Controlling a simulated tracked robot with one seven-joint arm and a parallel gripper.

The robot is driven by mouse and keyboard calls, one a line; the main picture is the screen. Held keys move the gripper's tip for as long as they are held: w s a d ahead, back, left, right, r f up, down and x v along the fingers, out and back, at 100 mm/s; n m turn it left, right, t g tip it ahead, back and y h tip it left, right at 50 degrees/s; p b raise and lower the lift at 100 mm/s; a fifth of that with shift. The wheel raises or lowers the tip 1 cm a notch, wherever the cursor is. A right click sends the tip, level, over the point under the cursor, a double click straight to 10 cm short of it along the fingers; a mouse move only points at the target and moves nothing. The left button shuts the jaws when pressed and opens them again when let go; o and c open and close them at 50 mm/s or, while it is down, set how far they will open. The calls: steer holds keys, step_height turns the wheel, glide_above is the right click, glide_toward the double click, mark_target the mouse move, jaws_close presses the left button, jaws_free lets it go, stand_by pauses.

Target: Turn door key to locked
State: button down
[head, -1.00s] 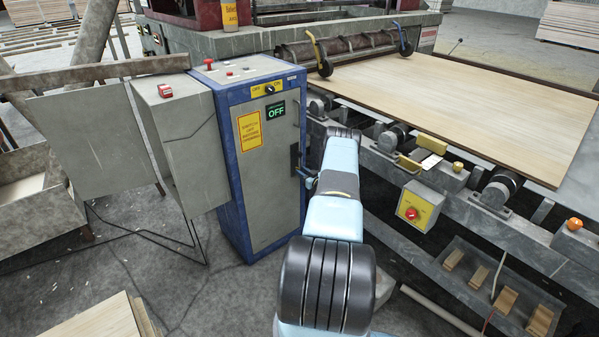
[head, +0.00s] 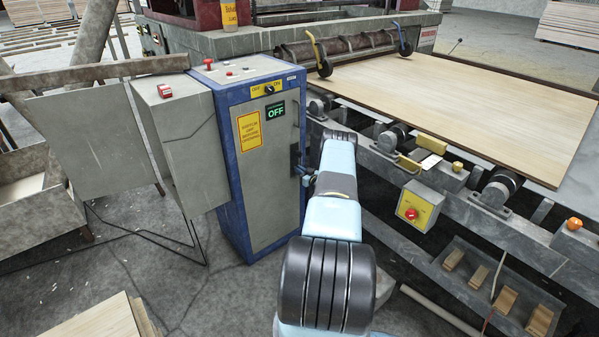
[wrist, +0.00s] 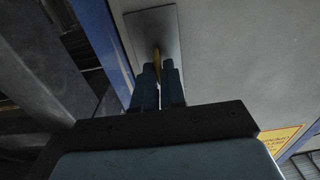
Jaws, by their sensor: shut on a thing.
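The grey door (head: 273,175) of a blue-framed cabinet is shut in the head view. A dark lock plate (head: 295,156) sits at its right edge. In the wrist view the lock plate (wrist: 152,30) is grey, and a brass-yellow key (wrist: 157,59) stands out from it. My gripper (wrist: 158,78) is shut on the key, close in front of the plate. The fingers hide most of the key, so its turn angle is hard to tell. In the head view my gripper (head: 306,179) is small and partly hidden by my arm at the door's right edge.
The cabinet door carries a green-lit OFF display (head: 275,110), a selector switch (head: 269,90) and a yellow sign (head: 249,132). A roller conveyor with a veneer sheet (head: 480,105) stands to the right. A grey box (head: 178,140) adjoins the cabinet's left.

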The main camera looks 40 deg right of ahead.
stand_by(0.4)
steer(key=shift+s+d+f+m, duration=0.1)
steer(key=shift+d+f+m, duration=0.1)
steer(key=shift+m, duration=2.8)
steer(key=shift+w+d+f+m, duration=0.15)
steer(key=shift+d+m, duration=0.1)
steer(key=shift+m, duration=2.75)
steer(key=shift+s+d+f+m, duration=0.15)
steer(key=shift+d+f+m, duration=0.05)
steer(key=shift+m, duration=2.8)
steer(key=shift+a, duration=0.15)
steer(key=c, duration=1.4)
jaws_free()
steer(key=shift+w, duration=0.2)
steer(key=shift+o, duration=0.5)
